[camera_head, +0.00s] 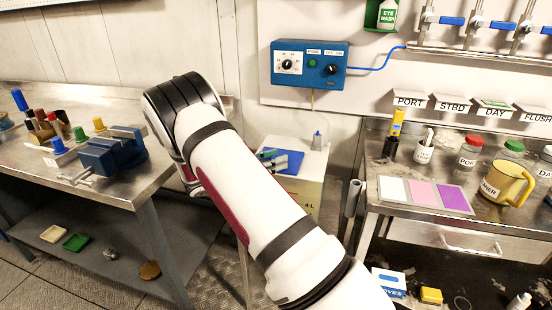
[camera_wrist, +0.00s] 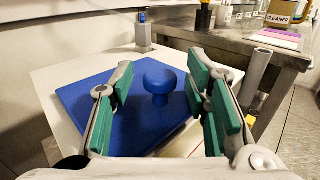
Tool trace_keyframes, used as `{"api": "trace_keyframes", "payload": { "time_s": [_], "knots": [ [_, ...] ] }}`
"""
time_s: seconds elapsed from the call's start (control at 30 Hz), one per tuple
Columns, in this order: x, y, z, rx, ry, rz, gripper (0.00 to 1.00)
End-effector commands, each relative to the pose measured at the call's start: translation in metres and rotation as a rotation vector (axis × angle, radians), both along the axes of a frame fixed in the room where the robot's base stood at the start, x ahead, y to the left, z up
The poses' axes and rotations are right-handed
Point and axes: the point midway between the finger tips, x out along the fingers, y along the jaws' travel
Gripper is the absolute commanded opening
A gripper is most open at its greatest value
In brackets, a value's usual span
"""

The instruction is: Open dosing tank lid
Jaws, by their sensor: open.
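The dosing tank (camera_head: 312,170) is a cream box standing between the two benches. Its blue lid (camera_head: 292,163) lies flat on top, and it also shows in the wrist view (camera_wrist: 85,100). A round blue knob (camera_wrist: 160,78) stands up from the lid. My gripper (camera_head: 270,160) is over the lid in the head view, partly hidden by my arm. In the wrist view my gripper (camera_wrist: 163,95) is open, with a green-padded finger on each side of the knob. Neither finger visibly touches the knob. The lid looks closed.
A small grey bottle (camera_wrist: 143,33) stands on the tank top behind the lid. A grey pipe (camera_wrist: 256,76) rises at the right, by the right bench (camera_head: 480,220). The left bench (camera_head: 120,190) carries a blue vise (camera_head: 112,152). A blue control box (camera_head: 310,64) hangs on the wall above.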

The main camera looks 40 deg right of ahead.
Motion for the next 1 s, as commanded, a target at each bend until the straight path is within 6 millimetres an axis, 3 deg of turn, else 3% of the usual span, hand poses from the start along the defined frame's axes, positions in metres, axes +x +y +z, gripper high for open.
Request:
{"api": "trace_keyframes", "payload": {
  "time_s": [0.37, 0.57, 1.0],
  "knots": [
    [-0.0009, -0.0076, 0.0001, 0.000, -0.001, 0.001, 0.43],
    [-0.0009, -0.0074, 0.0001, 0.000, -0.001, 0.000, 0.00],
    [-0.0003, -0.0087, 0.0059, 0.038, 0.025, 0.000, 0.00]
  ]
}}
